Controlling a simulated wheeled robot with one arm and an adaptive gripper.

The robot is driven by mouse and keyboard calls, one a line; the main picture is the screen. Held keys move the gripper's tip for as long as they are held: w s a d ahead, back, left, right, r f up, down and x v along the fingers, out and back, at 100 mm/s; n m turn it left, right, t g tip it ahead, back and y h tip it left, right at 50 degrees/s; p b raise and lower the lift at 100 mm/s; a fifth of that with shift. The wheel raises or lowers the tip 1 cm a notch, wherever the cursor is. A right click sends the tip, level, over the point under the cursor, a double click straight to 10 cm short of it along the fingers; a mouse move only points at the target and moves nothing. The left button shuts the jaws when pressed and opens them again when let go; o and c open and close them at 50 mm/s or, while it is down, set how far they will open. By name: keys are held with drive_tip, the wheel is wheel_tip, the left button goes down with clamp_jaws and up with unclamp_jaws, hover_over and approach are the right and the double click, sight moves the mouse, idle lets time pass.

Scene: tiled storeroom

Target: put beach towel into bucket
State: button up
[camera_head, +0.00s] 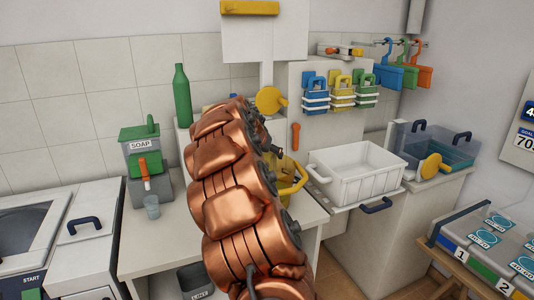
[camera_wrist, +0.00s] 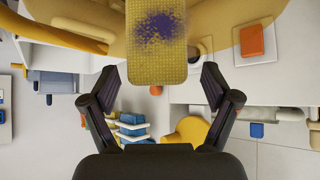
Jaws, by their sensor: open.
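A yellow woven towel (camera_wrist: 157,62) with a purple blotch is at the top middle of the wrist view. Its near end lies between the fingertips of my gripper (camera_wrist: 160,80), which are spread wide and apart from its sides. A yellow bucket (camera_wrist: 75,12) spreads behind the towel at the top of the wrist view. I cannot tell whether the towel is inside the bucket or in front of it. In the head view the bucket (camera_head: 298,183) is on the counter, mostly hidden behind my copper arm. My gripper and the towel are hidden there.
A soap dispenser (camera_head: 147,165), a small cup (camera_head: 152,206) and a green bottle (camera_head: 182,97) stand left of my arm. A white crate (camera_head: 355,180) stands right of the bucket. Coloured holders (camera_head: 341,91) hang on the back wall. A bench with numbered bins (camera_head: 470,238) is at right.

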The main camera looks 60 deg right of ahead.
drive_tip(key=v, duration=1.2)
idle(0.8)
